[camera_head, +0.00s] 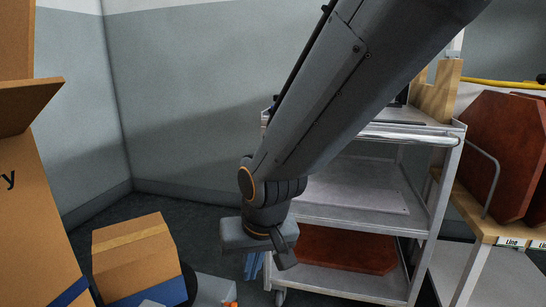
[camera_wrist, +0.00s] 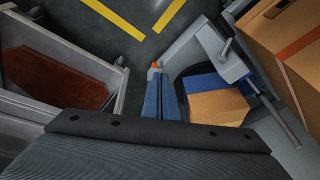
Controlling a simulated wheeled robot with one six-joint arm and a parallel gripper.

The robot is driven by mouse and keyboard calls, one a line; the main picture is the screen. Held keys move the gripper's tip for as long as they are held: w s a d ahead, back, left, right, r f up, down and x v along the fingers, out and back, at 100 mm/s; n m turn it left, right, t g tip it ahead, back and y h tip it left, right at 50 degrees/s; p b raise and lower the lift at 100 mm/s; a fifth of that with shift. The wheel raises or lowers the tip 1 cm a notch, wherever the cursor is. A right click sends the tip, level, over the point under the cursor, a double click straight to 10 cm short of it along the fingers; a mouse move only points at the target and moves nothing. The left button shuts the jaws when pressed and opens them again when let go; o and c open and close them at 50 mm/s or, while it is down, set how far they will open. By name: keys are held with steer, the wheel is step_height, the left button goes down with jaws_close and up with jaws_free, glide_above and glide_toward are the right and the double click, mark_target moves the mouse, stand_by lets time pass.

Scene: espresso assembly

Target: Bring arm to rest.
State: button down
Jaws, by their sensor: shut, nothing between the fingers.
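My arm reaches down from the top right across the middle of the head view, with the wrist low in front of a grey cart. My gripper (camera_head: 252,268) points down beside the cart's left side, and only part of its blue fingers shows below the wrist. In the wrist view the blue fingers of my gripper (camera_wrist: 162,85) lie together, shut, with nothing between them. They hang above the dark floor and touch nothing that I can make out.
The metal cart (camera_head: 365,203) has a red-brown panel (camera_head: 345,249) on its low shelf. A cardboard box (camera_head: 133,252) sits at lower left, near a larger carton (camera_head: 35,210). A wood-topped table (camera_head: 485,222) with red-brown panels stands at right. Yellow lines (camera_wrist: 112,18) mark the floor.

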steer(key=s+d+r+n+g, duration=0.2)
steer(key=s+r, duration=0.1)
steer(key=s, duration=0.6)
steer(key=s+d+r+n+g, duration=0.1)
steer(key=s+r+n, duration=0.15)
steer(key=s, duration=0.55)
steer(key=d+r+m+p, duration=0.2)
steer(key=d+r+p, duration=0.5)
steer(key=p, duration=0.6)
steer(key=d+r+m+h+p, duration=0.1)
steer(key=d+r+m+p, duration=0.2)
steer(key=d+r+p, duration=0.4)
steer(key=d+r+m+h+p, duration=0.1)
steer(key=d+r+p, duration=0.6)
steer(key=r+p, duration=0.7)
steer(key=m+p, duration=0.1)
steer(key=p, duration=0.3)
steer(key=shift+w+r+m+p, duration=0.15)
steer(key=shift+r+m+p, duration=0.15)
steer(key=shift+r+m, duration=0.05)
